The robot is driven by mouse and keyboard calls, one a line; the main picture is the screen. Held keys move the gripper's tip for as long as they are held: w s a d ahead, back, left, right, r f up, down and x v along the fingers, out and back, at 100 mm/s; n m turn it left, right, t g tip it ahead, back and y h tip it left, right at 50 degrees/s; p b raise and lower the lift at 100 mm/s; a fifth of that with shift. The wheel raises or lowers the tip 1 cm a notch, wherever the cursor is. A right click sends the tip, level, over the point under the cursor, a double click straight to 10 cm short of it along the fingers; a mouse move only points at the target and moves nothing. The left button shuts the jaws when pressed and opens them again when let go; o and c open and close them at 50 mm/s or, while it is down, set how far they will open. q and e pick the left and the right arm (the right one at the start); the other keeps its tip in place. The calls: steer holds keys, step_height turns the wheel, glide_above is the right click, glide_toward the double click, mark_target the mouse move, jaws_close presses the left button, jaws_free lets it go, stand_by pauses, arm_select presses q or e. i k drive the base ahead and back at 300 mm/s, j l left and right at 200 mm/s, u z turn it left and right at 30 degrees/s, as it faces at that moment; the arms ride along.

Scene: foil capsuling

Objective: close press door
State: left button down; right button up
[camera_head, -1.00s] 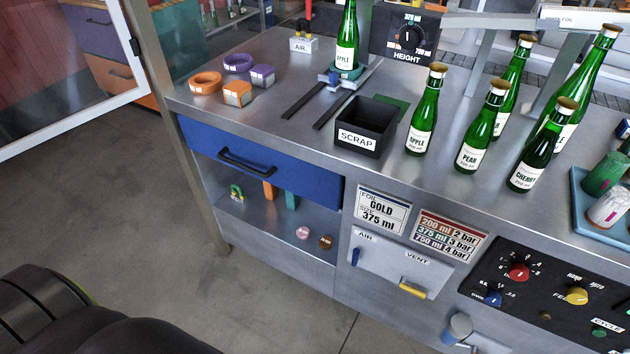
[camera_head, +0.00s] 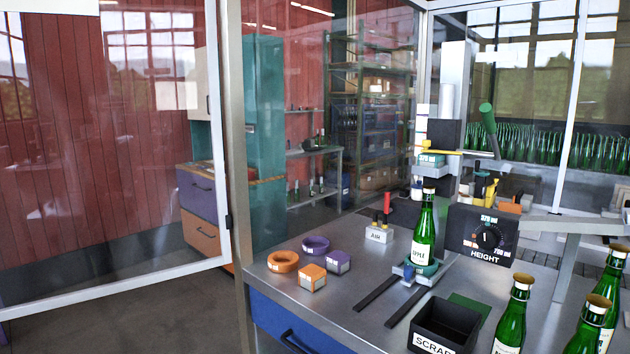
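The press door (camera_head: 105,290) is a clear panel in a pale metal frame. It stands swung open to the left of the press bench, hinged at the grey post (camera_head: 228,170). Its black handle or latch piece (camera_head: 229,221) shows near the post. Inside the press, a green bottle (camera_head: 423,232) stands upright in a holder (camera_head: 416,270) on the slide, below the press head (camera_head: 436,165). Neither of my grippers shows in this view.
A black scrap bin (camera_head: 446,325) and several green bottles (camera_head: 515,315) stand at the front right. The floor under the door is clear.

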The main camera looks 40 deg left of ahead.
mark_target(89, 8)
steer(key=k+j+z, duration=0.15)
steer(key=k+j, duration=0.15)
steer(key=j, duration=0.45)
steer(key=k+j+z, duration=0.1)
steer(key=k+j, duration=0.2)
steer(key=j, duration=0.4)
steer(key=k+j+z, duration=0.15)
steer(key=k+j, duration=0.15)
steer(key=j, duration=0.35)
steer(key=k+j+z, duration=0.15)
steer(key=k+j, duration=0.25)
steer(key=j, duration=0.25)
steer(key=k+j+z, duration=0.1)
steer(key=k+j, duration=0.3)
steer(key=j, duration=0.2)
steer(key=k+j+z, duration=0.15)
steer(key=k+j, duration=0.25)
steer(key=j, duration=0.15)
